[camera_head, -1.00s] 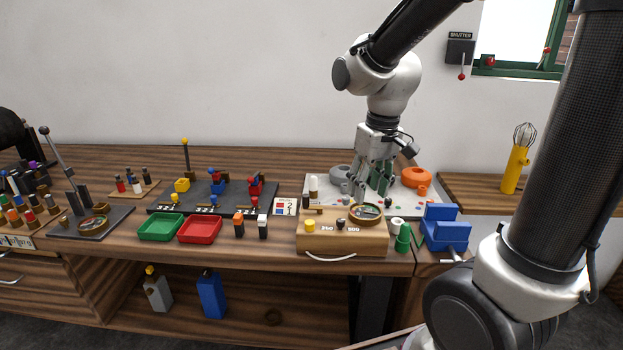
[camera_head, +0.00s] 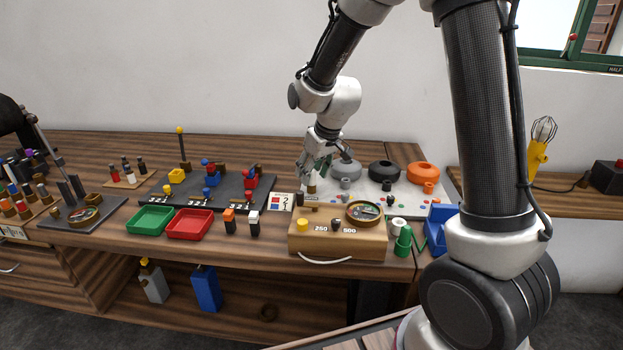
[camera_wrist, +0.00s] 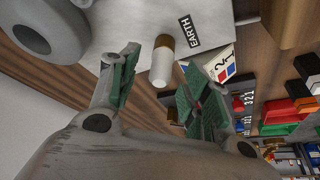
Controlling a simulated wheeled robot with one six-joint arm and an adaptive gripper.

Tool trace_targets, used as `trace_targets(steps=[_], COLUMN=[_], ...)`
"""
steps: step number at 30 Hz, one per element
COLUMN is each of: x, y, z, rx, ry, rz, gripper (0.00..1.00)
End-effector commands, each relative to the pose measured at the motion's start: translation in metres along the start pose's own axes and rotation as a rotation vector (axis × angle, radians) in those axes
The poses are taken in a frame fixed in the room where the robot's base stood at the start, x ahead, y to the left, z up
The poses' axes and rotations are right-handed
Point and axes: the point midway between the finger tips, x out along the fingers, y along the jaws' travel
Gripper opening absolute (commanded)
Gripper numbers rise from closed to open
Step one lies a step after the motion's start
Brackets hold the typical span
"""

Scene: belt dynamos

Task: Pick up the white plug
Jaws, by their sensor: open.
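The white plug (camera_wrist: 161,68) shows in the wrist view with a brown and gold base, beside the EARTH label (camera_wrist: 181,44) on a pale board. It lies between my two green-padded fingers, with space visible on both sides. My gripper (camera_wrist: 158,58) is open around the plug's line and holds nothing. In the head view my gripper (camera_head: 313,174) is over the left part of the white board (camera_head: 375,203), just above a brown base (camera_head: 311,189). The plug's white part is hidden there by the fingers.
The wooden box with a dial (camera_head: 340,243) stands in front of the board. Grey (camera_head: 345,171), black (camera_head: 384,172) and orange (camera_head: 423,173) round parts sit behind and to the right. Green (camera_head: 151,219) and red (camera_head: 190,224) trays lie to the left.

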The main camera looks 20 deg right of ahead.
Motion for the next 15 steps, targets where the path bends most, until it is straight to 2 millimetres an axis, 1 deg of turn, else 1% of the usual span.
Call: trace_targets(steps=[1, 3, 10, 11, 15], x=[0.0065, 0.0117, 0.0132, 0.0132, 0.0131], y=[0.0000, 0.0001, 0.0002, 0.0002, 0.0002], z=[0.0003, 0.0001, -0.0003, -0.0003, -0.0002], rx=[0.000, 0.000, 0.001, 0.001, 0.001], ry=[-0.002, -0.001, 0.001, 0.001, 0.001], rz=[0.000, 0.000, 0.000, 0.000, 0.000], gripper=[0.47, 0.47, 0.47, 0.44, 0.18])
